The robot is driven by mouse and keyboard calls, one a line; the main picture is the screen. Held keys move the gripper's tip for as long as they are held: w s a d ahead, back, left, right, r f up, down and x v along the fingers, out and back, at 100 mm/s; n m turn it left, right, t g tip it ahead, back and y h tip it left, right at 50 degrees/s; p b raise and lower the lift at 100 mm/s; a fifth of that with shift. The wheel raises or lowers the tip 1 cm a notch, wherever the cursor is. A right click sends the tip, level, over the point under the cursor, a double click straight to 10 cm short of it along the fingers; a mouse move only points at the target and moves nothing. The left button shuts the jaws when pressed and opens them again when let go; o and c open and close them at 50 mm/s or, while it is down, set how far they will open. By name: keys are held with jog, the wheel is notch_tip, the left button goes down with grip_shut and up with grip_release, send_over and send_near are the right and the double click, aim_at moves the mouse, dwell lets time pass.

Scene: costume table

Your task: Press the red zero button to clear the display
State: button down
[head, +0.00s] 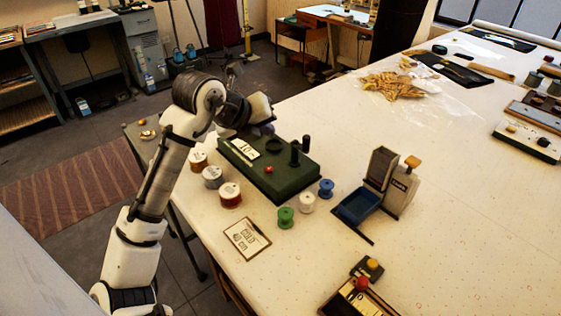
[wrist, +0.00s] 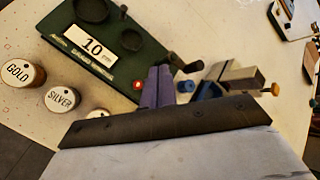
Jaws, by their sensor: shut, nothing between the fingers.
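The green winding device (head: 285,185) sits on the white table, with a white display (head: 244,148), dark posts and a small red button (head: 268,169) on top. In the wrist view the display (wrist: 90,46) reads 10 and the red button (wrist: 137,85) lies just left of my fingers. My gripper (head: 262,112) is by the device's far left end in the head view. Its purple fingers (wrist: 159,88) are shut and empty in the wrist view. They look apart from the button, but their height above the device is hard to tell.
Labelled spools (head: 213,177) stand along the device's left side. Green (head: 286,218), white (head: 307,203) and blue (head: 326,188) spools stand in front. A grey dispenser with a blue tray (head: 358,206) is to the right. A card (head: 246,238) lies near the table edge.

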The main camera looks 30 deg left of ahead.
jog(key=shift+s, duration=0.15)
jog(key=shift+f, duration=0.15)
jog(key=b, duration=0.4)
send_over(269, 169)
jog(key=f, duration=0.5)
jog(key=s+f, duration=0.1)
jog(key=f, duration=0.1)
jog(key=shift+a+f, duration=0.15)
jog(key=shift+w+f+b, duration=0.1)
jog(key=shift+f+b, duration=0.5)
jog(key=shift+b, duration=0.15)
jog(key=shift+f, duration=0.15)
dwell(0.8)
jog(key=shift+f+b, duration=0.3)
jog(key=shift+b, duration=0.3)
jog(key=shift+f+b, duration=0.45)
jog(key=shift+b, duration=0.1)
dwell(0.4)
jog(key=shift+r, duration=0.1)
jog(key=shift+r+p, duration=0.4)
jog(key=shift+r, duration=0.45)
